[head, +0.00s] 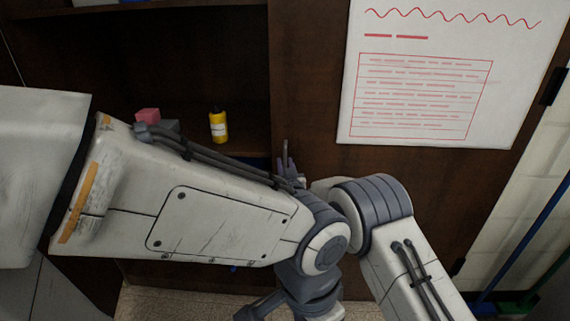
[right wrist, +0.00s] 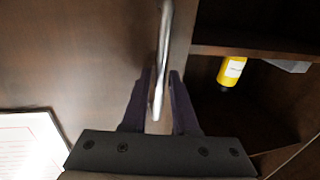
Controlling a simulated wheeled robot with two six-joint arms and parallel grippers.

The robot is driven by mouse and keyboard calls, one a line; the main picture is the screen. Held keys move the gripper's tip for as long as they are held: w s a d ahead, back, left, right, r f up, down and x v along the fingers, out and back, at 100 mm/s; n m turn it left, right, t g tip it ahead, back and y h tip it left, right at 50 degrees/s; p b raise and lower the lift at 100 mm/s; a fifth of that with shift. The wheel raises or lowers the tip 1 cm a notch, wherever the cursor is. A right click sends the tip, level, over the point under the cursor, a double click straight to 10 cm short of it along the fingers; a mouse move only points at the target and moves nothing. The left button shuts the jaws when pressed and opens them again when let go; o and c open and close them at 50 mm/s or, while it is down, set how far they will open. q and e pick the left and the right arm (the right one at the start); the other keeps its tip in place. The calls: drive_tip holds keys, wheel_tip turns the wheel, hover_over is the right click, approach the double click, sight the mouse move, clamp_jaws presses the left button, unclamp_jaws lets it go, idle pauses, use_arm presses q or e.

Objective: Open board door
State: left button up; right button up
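The board door (head: 310,85) is a dark brown wooden panel with a white board (head: 430,75) on its front. Its upright metal handle (head: 285,152) is near its left edge. The handle (right wrist: 165,40) shows as a grey bar in the right wrist view. My right gripper (head: 288,174) is at the handle. In the right wrist view the dark fingers of the gripper (right wrist: 161,72) stand one on each side of the bar, with narrow gaps showing. The door looks closed or nearly so.
Left of the door is an open shelf (head: 140,60). It holds a yellow bottle (head: 218,126) and a pink block (head: 147,115). Black hinges (head: 554,86) are on the door's right side. Blue and green poles (head: 530,240) stand by the light tiled wall at right.

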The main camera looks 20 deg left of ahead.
drive_tip(key=shift+w+a, duration=0.1)
drive_tip(key=shift+w, duration=0.05)
clamp_jaws()
idle(1.4)
